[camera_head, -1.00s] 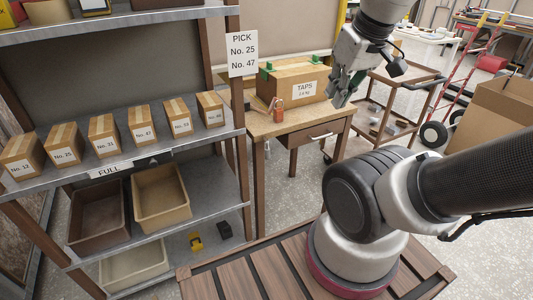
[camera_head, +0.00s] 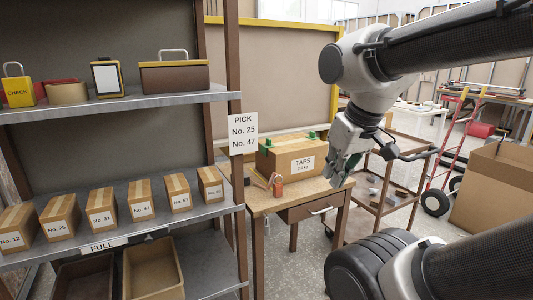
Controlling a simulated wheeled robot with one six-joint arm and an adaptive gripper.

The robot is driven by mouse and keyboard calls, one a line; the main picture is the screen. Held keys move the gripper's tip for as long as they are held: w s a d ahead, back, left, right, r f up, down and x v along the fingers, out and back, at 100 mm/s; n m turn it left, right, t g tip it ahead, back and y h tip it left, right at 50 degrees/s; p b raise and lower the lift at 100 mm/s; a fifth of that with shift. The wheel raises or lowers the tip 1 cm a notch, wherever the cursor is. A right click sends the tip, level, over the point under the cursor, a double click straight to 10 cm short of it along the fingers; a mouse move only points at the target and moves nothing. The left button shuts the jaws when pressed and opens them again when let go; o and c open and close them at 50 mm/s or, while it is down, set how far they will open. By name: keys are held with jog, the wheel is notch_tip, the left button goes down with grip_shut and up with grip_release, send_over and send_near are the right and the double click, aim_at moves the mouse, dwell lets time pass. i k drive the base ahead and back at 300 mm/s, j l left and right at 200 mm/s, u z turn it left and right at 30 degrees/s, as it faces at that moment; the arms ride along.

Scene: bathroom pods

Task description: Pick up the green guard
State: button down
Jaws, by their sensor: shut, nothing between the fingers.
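Two small green guards sit on the top edges of the cardboard box labelled TAPS (camera_head: 283,160). One green guard (camera_head: 267,143) is at its left and another green guard (camera_head: 311,135) is near its right end. The box stands on a small wooden table (camera_head: 262,201). My gripper (camera_head: 341,180) hangs in the picture just right of the box, fingers pointing down. It is shut and empty, and appears apart from both guards.
An orange item (camera_head: 278,187) stands on the table in front of the box. A grey shelf unit (camera_head: 122,218) with several numbered boxes stands at left. A wooden trolley (camera_head: 375,210) is behind my gripper. A large open carton (camera_head: 492,190) stands at right.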

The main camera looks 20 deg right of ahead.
aim_at(264, 147)
jog(key=i+l+u, duration=0.3)
jog(key=i+l, duration=0.25)
jog(key=i+l+u, duration=0.25)
jog(key=i+l, duration=0.3)
jog(key=l, duration=0.1)
